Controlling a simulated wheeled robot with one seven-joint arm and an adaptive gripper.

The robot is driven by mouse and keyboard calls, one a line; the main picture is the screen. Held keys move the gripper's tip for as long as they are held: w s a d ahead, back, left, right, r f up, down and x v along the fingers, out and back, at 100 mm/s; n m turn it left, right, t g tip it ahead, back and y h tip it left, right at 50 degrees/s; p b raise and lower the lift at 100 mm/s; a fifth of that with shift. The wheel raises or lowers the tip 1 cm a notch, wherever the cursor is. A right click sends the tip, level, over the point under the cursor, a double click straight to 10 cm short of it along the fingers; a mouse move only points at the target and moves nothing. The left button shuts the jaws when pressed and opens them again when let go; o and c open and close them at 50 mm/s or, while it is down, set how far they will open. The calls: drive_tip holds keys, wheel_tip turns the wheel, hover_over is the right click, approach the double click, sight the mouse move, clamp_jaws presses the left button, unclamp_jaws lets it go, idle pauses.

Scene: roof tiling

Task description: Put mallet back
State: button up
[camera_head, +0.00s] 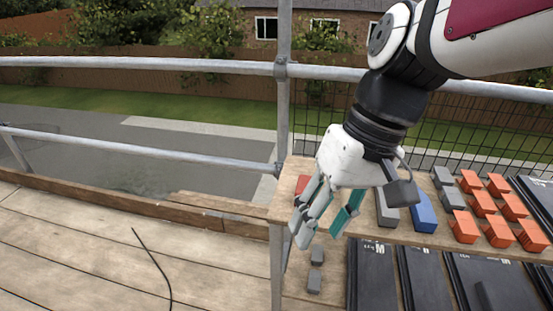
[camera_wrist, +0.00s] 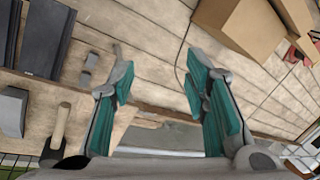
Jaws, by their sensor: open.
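My gripper (camera_head: 322,222) is open and empty, pointing down by the left end of the wooden bench (camera_head: 345,232). I cannot make out the mallet in the head view.
A grey block (camera_head: 386,208), a blue block (camera_head: 424,213) and several orange blocks (camera_head: 482,202) stand on the bench. Dark tiles (camera_head: 373,275) lie in front of it. Cardboard boxes (camera_wrist: 240,25) stand on the deck. Scaffold rails (camera_head: 140,68) run behind. The left deck is mostly clear.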

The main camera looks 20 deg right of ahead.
drive_tip(key=s+d+t+h, duration=0.1)
drive_tip(key=s+h, duration=0.2)
drive_tip(key=s, duration=0.3)
drive_tip(key=shift+d+r+n, duration=0.2)
drive_tip(key=shift+r+n, duration=0.05)
drive_tip(key=shift+n, duration=0.15)
drive_tip(key=shift+s, duration=0.1)
wheel_tip(320, 180, up, 13)
drive_tip(key=t+p, duration=0.2)
drive_tip(key=p, duration=0.9)
drive_tip(key=shift+d+t, duration=0.2)
drive_tip(key=shift+t, duration=0.2)
drive_tip(key=shift+f, duration=0.1)
